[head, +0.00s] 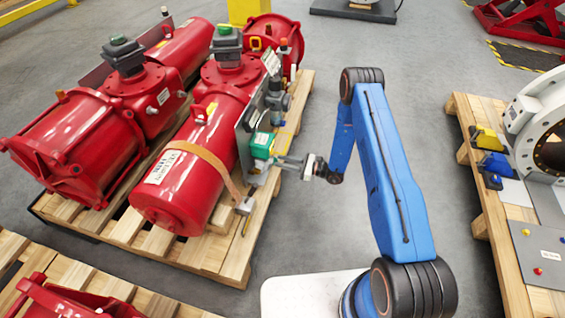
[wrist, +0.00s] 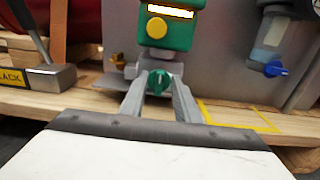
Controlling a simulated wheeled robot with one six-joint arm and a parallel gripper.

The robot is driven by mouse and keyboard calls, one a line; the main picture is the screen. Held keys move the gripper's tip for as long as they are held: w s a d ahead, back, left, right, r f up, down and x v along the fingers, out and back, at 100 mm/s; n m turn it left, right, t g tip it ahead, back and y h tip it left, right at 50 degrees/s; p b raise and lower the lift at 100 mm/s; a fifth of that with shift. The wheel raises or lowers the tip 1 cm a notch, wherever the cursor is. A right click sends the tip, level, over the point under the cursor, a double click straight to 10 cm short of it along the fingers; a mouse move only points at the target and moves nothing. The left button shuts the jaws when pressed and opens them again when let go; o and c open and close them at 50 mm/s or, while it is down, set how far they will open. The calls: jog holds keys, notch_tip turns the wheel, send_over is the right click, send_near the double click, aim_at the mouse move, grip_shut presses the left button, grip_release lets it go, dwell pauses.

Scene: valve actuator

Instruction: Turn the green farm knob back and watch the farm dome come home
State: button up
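A small green knob (wrist: 159,81) sits below a green box with a yellow button (wrist: 157,28) in the wrist view. My gripper (wrist: 160,92) points at the knob with one finger on each side. The fingers stand apart, and a narrow gap seems to show beside the knob. In the head view, my gripper (head: 280,161) reaches the green box (head: 262,145) on the panel of the nearer red actuator (head: 195,165). The knob is too small to make out there.
The actuators lie on a wooden pallet (head: 222,258). In the wrist view, a blue-handled valve (wrist: 275,68) is at right and a metal block (wrist: 38,77) at left. Another pallet (head: 500,255) with a large white ring stands at right. Grey floor lies between.

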jog(key=shift+a, duration=0.15)
jog(key=shift+c, duration=0.2)
grip_shut()
jog(key=shift+m, duration=0.4)
jog(key=m, duration=1.1)
jog(key=w+f+m, duration=0.1)
jog(key=m, duration=0.5)
jog(key=shift+d, duration=0.25)
